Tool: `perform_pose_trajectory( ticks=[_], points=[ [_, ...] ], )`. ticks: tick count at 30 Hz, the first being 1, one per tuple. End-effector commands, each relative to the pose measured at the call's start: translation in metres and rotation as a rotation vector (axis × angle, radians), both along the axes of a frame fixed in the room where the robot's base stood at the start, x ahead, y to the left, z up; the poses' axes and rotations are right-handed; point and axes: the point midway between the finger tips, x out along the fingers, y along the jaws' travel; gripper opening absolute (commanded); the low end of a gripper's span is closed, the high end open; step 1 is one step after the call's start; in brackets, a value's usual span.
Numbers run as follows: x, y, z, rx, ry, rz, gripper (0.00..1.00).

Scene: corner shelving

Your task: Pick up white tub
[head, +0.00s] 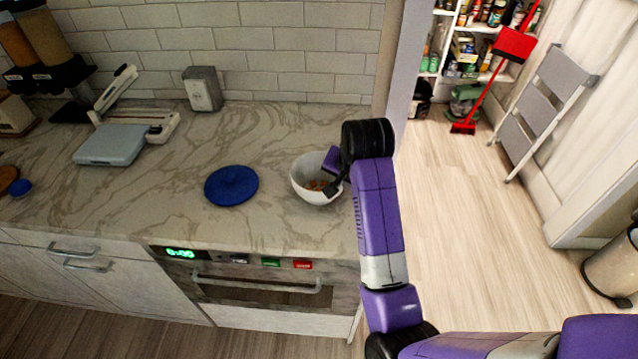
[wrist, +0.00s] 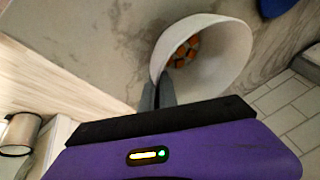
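The white tub (head: 312,190) is a round, open bowl with small orange-brown pieces inside. It is at the right end of the marble counter, near its front edge. My gripper (head: 332,188) reaches down over the tub's right side. In the wrist view the two grey fingers (wrist: 158,92) are close together at the rim of the tub (wrist: 228,62), with the wall seemingly pinched between them. I cannot tell whether the tub's base touches the counter.
A blue round lid or plate (head: 231,186) lies left of the tub. A grey-lidded device (head: 112,145) and a grey box (head: 203,89) stand farther back. The counter (head: 150,205) is clear around the blue disc. Open floor (head: 470,220) lies to the right.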

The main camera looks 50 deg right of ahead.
Motion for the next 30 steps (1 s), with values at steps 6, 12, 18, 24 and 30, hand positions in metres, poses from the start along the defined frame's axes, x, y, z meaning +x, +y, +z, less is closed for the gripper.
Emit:
perform_pose_trajectory(
  ticks=[6,12,18,24,30],
  points=[
    [0.0,0.0,0.001,-0.001,-0.001,0.0,0.0],
    [0.0,0.0,0.001,-0.001,-0.001,0.0,0.0],
    [0.001,0.0,0.001,-0.001,-0.003,0.001,0.0],
    [0.001,0.0,0.002,-0.001,-0.002,0.0,0.0],
    [0.002,0.0,0.011,-0.001,-0.006,0.0,0.0]
  ],
)
